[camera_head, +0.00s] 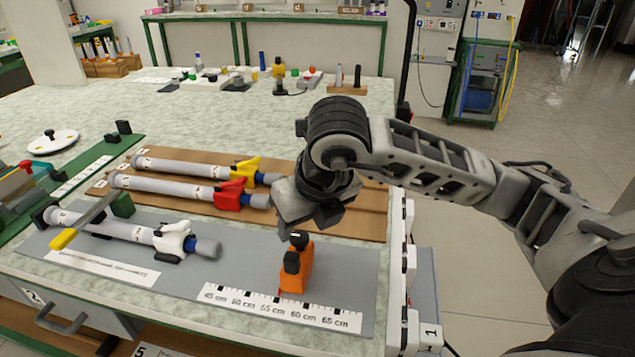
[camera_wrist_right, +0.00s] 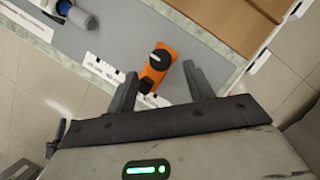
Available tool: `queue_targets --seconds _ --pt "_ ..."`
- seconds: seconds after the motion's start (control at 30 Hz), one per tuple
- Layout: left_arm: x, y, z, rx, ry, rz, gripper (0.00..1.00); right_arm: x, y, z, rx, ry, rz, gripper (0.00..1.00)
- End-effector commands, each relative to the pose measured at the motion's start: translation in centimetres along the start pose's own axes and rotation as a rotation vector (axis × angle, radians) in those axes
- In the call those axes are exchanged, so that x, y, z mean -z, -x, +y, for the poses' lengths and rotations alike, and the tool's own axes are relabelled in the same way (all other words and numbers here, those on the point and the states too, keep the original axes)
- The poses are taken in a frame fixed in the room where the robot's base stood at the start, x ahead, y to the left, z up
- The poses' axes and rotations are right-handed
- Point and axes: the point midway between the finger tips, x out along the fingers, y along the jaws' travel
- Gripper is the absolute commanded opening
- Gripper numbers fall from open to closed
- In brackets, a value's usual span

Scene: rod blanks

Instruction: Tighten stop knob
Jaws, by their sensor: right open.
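The orange stop block (camera_head: 294,281) stands on the grey mat by the printed centimetre scale. Its black knob (camera_head: 292,262) faces forward. In the right wrist view the orange block (camera_wrist_right: 152,78) lies between the fingers in the picture, with the black knob (camera_wrist_right: 160,60) on top of it. My right gripper (camera_head: 304,228) is open and empty, pointing down just above and behind the block in the head view. In the right wrist view the open gripper (camera_wrist_right: 160,78) shows both fingers apart. Whether a finger touches the block cannot be told. My left gripper is out of view.
A grey rod with a white clamp (camera_head: 172,240) lies on the grey mat (camera_head: 238,262) to the left. Rods with red (camera_head: 232,194) and yellow (camera_head: 246,168) clamps lie on the brown board behind. The scale strip (camera_head: 280,307) lies in front. The table's right edge is close.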

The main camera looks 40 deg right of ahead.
Motion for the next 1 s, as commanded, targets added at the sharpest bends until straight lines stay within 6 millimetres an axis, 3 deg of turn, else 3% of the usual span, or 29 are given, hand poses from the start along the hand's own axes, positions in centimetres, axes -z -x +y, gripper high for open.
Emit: queue_targets --seconds 0.2,0.5,1.0 --pt "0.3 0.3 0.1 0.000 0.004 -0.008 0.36 -0.2 5.8 0.0 -0.001 0.000 -0.009 0.52" --pt "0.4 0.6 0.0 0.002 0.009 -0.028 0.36 -0.2 11.3 0.0 0.000 0.000 -0.005 0.52" --pt "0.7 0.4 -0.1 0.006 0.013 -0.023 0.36 0.0 12.2 0.0 0.000 -0.001 -0.001 0.52"
